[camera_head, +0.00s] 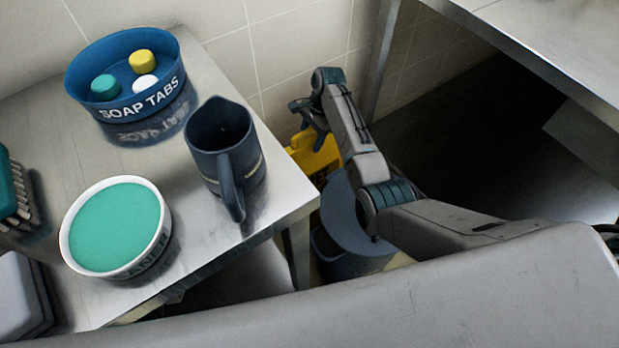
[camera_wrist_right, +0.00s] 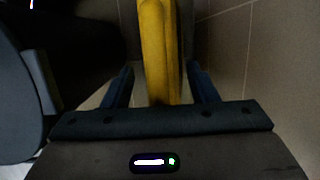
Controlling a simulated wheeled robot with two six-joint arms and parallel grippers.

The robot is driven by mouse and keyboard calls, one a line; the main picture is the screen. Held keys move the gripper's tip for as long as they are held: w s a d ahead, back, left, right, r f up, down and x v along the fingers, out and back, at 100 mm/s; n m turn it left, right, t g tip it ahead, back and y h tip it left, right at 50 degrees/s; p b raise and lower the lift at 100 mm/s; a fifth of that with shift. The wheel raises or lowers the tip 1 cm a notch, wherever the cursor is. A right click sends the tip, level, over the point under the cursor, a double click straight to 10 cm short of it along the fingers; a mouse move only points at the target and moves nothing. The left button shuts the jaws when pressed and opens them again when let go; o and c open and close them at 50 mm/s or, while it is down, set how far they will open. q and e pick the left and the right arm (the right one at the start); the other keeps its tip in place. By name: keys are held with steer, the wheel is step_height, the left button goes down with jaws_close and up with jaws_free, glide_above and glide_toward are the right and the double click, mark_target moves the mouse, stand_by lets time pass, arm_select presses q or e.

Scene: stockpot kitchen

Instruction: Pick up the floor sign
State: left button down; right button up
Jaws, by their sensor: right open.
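The yellow floor sign (camera_head: 318,156) stands low by the tiled wall, past the right corner of the metal table, partly hidden by my right arm. In the right wrist view the sign (camera_wrist_right: 158,50) runs upright between the two fingers. My right gripper (camera_head: 308,112) is at the sign's upper part in the head view. In the wrist view its fingers (camera_wrist_right: 160,88) are open, one on each side of the sign, with gaps visible. My left gripper is not in view.
A grey-blue bin (camera_head: 345,225) stands just below my right arm. The metal table (camera_head: 50,105) holds a soap tabs tub (camera_head: 122,107), a dark jug (camera_head: 222,140), a bowl of green cleaner (camera_head: 118,228) and a brush (camera_head: 12,190). Another metal table (camera_head: 560,40) is at the upper right.

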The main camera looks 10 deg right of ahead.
jaws_close()
steer(key=shift+r, duration=0.1)
stand_by(1.2)
